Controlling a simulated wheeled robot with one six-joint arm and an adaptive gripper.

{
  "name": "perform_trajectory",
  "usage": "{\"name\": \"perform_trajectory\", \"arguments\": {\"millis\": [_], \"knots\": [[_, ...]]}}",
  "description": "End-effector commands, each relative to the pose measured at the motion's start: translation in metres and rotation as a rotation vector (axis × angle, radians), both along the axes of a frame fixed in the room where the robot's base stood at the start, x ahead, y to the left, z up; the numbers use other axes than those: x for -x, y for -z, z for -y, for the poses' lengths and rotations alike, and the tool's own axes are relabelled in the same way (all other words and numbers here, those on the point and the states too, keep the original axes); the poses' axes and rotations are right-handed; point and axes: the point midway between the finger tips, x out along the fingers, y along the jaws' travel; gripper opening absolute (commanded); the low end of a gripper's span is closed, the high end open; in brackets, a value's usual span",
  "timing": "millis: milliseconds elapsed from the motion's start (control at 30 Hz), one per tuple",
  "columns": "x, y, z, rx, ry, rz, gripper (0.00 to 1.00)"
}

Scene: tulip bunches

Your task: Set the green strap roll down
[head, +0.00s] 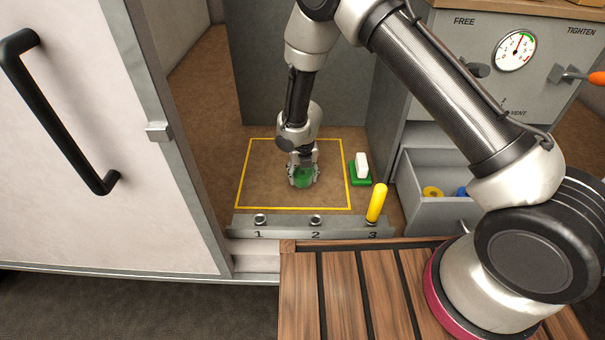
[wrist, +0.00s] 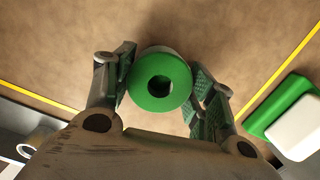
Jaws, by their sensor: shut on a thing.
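The green strap roll (head: 303,177) is between the fingers of my gripper (head: 303,174) in the head view. It is inside the yellow-outlined area (head: 243,190) on the brown floor of the open bay. In the wrist view the green roll (wrist: 180,84) shows its round top with a dark centre hole. The fingers of my gripper (wrist: 166,95) are on both sides of it, shut on it. I cannot tell whether the roll touches the floor.
A green block with a white top (head: 361,168) stands just right of the outline. A ledge with numbered sockets (head: 288,225) runs in front; a yellow handle (head: 376,203) stands at socket 3. An open drawer (head: 440,211) holds a yellow ring (head: 432,192). A white door (head: 90,130) is at left.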

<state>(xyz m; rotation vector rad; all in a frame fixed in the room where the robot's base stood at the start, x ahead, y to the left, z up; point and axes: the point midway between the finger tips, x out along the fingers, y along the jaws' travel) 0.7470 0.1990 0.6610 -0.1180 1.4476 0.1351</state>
Motion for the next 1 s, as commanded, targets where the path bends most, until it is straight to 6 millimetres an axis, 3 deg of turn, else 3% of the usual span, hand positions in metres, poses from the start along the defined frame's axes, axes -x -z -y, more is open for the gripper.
{"name": "perform_trajectory", "arguments": {"millis": [67,100,200,600,767,1000], "knots": [[0.000,0.003,0.000,0.001,0.001,-0.001,0.27],[0.000,0.002,0.000,0.001,0.001,0.000,0.61],[0.000,0.002,0.000,0.001,0.001,0.000,0.77],[0.000,-0.003,0.000,-0.001,0.000,0.001,0.77],[0.003,-0.030,-0.001,-0.003,0.002,0.003,0.77],[0.009,-0.084,0.001,-0.003,0.001,0.003,0.77]]}}
